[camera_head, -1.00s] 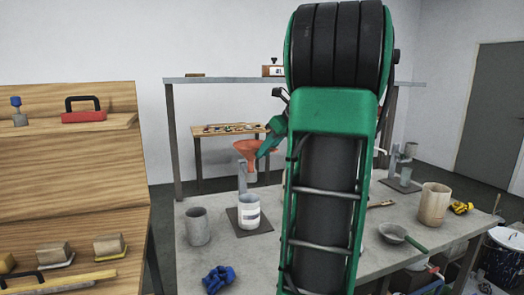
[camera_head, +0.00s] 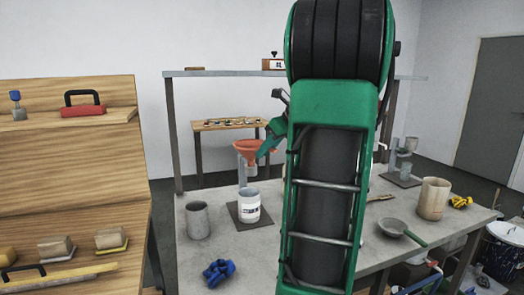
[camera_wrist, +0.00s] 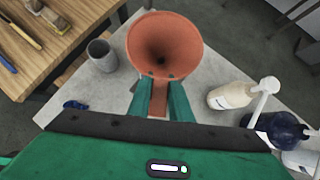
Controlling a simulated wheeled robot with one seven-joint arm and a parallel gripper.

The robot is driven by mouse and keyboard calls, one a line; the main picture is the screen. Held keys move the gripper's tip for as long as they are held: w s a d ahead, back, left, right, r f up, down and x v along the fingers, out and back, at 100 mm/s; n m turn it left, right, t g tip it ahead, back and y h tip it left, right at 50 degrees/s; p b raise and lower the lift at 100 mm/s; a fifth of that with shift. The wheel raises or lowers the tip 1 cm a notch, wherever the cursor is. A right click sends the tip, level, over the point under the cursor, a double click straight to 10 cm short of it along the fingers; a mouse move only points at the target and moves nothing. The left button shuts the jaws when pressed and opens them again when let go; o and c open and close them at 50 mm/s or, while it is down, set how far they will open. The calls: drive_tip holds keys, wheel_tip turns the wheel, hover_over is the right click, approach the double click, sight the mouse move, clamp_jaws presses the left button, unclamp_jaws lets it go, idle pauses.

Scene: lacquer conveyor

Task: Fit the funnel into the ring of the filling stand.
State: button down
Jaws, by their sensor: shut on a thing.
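My gripper (camera_wrist: 159,98) is shut on the tab of the orange funnel (camera_wrist: 162,38). The funnel also shows in the head view (camera_head: 252,148), wide mouth up, at the top of the filling stand's grey post (camera_head: 242,175). The stand's dark base plate (camera_head: 234,213) lies on the grey table, with a white labelled can (camera_head: 249,209) on it, below the funnel. The stand's ring cannot be made out; the funnel hides that spot in both views. I cannot tell whether the spout is inside the ring or only above it. My arm covers the middle of the head view.
A grey cup (camera_head: 198,221) stands left of the stand, and blue clamp-like pieces (camera_head: 218,273) lie in front. A second stand (camera_head: 403,170), a beige container (camera_head: 433,200) and a strainer (camera_head: 393,227) are to the right. Pump bottles (camera_wrist: 232,96) show in the wrist view.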

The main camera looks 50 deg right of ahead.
drive_tip(key=shift+f, duration=1.1)
drive_tip(key=c, duration=1.5)
unclamp_jaws()
drive_tip(key=shift+c, duration=0.2)
drive_tip(key=v, duration=1)
drive_tip(key=shift+s+r, duration=0.2)
drive_tip(key=shift+r, duration=0.05)
